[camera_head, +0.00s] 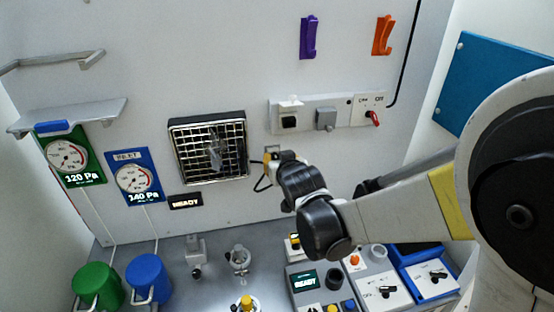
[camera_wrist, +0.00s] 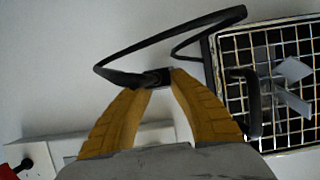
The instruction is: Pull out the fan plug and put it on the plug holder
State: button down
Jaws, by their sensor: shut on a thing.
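The fan (camera_head: 208,146) is a square wire-grille unit on the wall; it also shows at the right of the wrist view (camera_wrist: 275,85). My gripper (camera_head: 270,160) is just right of it. In the wrist view its yellow fingers (camera_wrist: 162,80) are shut on the black fan plug (camera_wrist: 160,76). The black cable (camera_wrist: 130,75) loops from the plug to the fan. The plug is mostly hidden in the head view. A small pale plate (camera_head: 272,148) shows behind the fingertips; I cannot tell whether it is the plug holder, or whether the plug touches anything.
A socket strip (camera_head: 340,127) with a red switch knob (camera_head: 373,118) is on the wall above right. Purple (camera_head: 309,36) and orange (camera_head: 382,36) hooks hang higher. Gauges (camera_head: 136,178) and a shelf (camera_head: 90,112) are left. The bench below holds several devices and canisters (camera_head: 149,278).

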jog(key=shift+w+a, duration=0.15)
jog(key=shift+w, duration=0.45)
jog(key=c, duration=1.2)
grip_release()
jog(key=v, duration=1.2)
jog(key=shift+f, duration=0.1)
